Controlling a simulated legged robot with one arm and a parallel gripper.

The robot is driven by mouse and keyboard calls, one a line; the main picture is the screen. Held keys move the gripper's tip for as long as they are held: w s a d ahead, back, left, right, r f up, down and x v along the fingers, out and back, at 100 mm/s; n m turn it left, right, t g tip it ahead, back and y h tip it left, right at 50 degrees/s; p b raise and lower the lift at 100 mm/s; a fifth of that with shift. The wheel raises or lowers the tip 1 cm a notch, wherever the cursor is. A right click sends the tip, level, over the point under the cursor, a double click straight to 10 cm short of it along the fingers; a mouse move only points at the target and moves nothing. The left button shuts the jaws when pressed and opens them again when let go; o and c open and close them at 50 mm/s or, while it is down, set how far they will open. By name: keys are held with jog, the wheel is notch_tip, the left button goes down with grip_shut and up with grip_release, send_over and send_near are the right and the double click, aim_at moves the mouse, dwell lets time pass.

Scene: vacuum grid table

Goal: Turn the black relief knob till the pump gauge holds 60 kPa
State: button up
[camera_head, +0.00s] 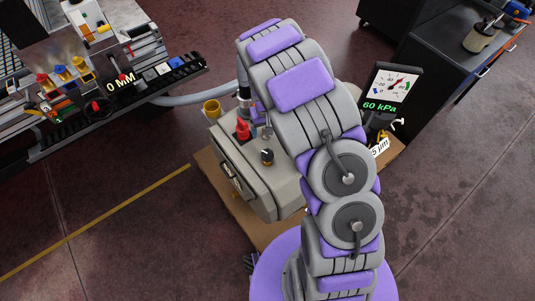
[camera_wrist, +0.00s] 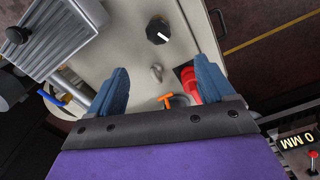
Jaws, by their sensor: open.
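The black relief knob (camera_head: 267,156) sits on top of the pale pump box (camera_head: 243,160), with a light pointer mark. In the wrist view the knob (camera_wrist: 158,30) is beyond my fingertips, near the top middle, untouched. My gripper (camera_wrist: 160,74) is open, its two blue fingers apart with nothing held between them. The pump gauge (camera_head: 391,85) stands at the box's right side; its display reads 60 kPa in green and its red needle points to the upper right. My arm hides part of the box in the head view.
A red fitting (camera_head: 243,130) stands near the knob; it is beside my right finger in the wrist view (camera_wrist: 188,84). An orange T-shaped handle (camera_wrist: 165,99) is near my palm. The grid table (camera_head: 110,85) is left, a dark cabinet (camera_head: 440,50) right.

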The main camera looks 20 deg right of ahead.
aim_at(267, 153)
jog(key=f+b, duration=0.1)
jog(key=f, duration=0.5)
jog(key=f+b, duration=0.2)
jog(key=f, duration=0.3)
jog(key=f+b, duration=0.1)
jog(key=f, duration=0.5)
jog(key=shift+d+f, duration=0.3)
jog(key=shift+f, duration=0.05)
jog(key=shift+a, duration=0.1)
jog(key=shift+c, duration=0.7)
jog(key=c, duration=0.9)
